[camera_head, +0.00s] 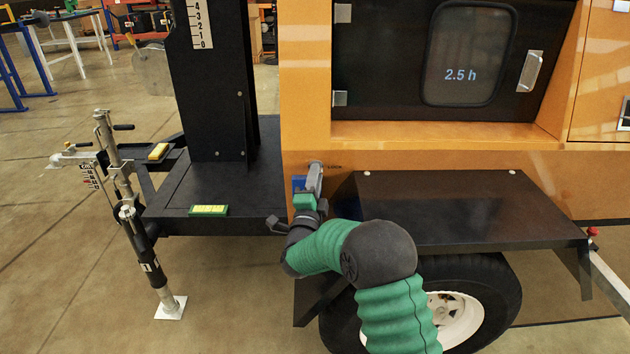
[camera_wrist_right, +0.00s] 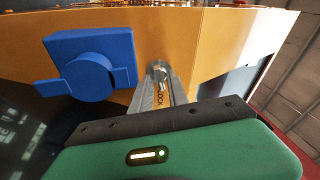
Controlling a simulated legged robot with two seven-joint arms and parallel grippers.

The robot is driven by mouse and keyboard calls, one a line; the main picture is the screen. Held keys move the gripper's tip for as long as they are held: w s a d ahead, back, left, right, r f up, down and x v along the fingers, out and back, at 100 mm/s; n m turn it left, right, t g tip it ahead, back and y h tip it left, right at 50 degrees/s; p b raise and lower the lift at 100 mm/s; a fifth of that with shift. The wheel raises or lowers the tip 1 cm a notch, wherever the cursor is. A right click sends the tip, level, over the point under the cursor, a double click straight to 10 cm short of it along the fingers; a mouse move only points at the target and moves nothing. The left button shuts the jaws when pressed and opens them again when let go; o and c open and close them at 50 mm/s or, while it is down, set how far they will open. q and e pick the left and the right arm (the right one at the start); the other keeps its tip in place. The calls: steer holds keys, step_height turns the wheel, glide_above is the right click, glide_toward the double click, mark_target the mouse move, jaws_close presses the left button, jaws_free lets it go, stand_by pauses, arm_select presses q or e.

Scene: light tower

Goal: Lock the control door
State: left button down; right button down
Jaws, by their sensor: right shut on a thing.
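My right gripper (camera_head: 315,178) reaches up to the orange cabinet wall beside a LOCK label, just left of the black fender. In the right wrist view, its grey fingers (camera_wrist_right: 166,92) are shut on a small metal cylinder (camera_wrist_right: 157,69) at the wall; the fingers hide most of it. A blue square block (camera_wrist_right: 93,62) with a round knob and side tab sits left of the fingers; it shows in the head view too (camera_head: 298,184). A black door (camera_head: 386,60) with a "2.5 h" window and a silver handle (camera_head: 530,70) is above, in its frame. My left gripper is out of view.
The black fender (camera_head: 450,205) over the wheel (camera_head: 490,290) juts out right of my gripper. The black mast (camera_head: 215,80) stands left on a dark deck (camera_head: 215,185). The jack post (camera_head: 140,240) stands further left, with open floor around it.

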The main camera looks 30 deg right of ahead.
steer(key=shift+d+f+m+b, duration=0.1)
steer(key=shift+f+m+b, duration=0.05)
steer(key=shift+m, duration=0.45)
steer(key=shift+d+f+m+b, duration=0.1)
steer(key=shift+m+b, duration=0.05)
steer(key=shift+m, duration=0.45)
steer(key=shift+s+g, duration=0.1)
steer(key=shift+g, duration=0.2)
steer(key=c, duration=1.5)
jaws_free()
steer(key=shift+a+r, duration=0.1)
steer(key=p+v, duration=0.5)
steer(key=v, duration=1.1)
steer(key=shift+s+a, duration=0.15)
steer(key=shift+s, duration=0.25)
steer(key=shift+w, duration=0.15)
